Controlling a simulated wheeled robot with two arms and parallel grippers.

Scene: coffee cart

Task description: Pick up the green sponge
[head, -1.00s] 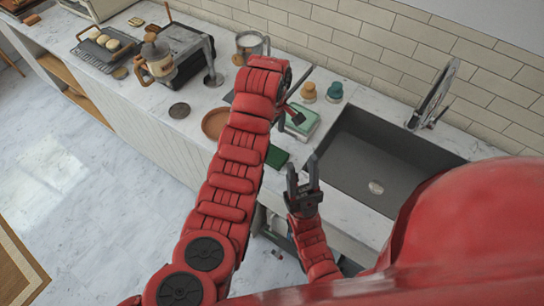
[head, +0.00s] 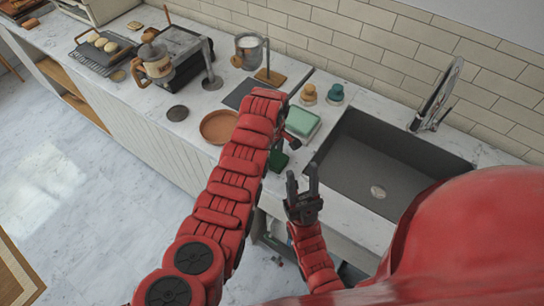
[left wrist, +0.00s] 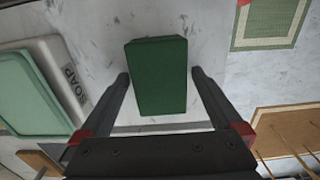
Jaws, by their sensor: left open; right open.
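The green sponge (left wrist: 156,76) is a dark green block on the pale counter. In the left wrist view it lies between the two fingers of my left gripper (left wrist: 159,78), with a narrow gap on each side, its far part beyond the tips. In the head view the sponge (head: 278,161) is mostly hidden by my left arm and hand near the counter's front edge. My left gripper is open and empty. My right gripper (head: 302,187) is open and empty, in front of the counter near the sink's left corner.
A pale green soap dish (head: 302,122), labelled SOAP in the left wrist view, stands beside the sponge. The sink (head: 375,165) is to the right. A round terracotta dish (head: 218,127) is to the left, and two small knobbed items (head: 335,95) stand behind.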

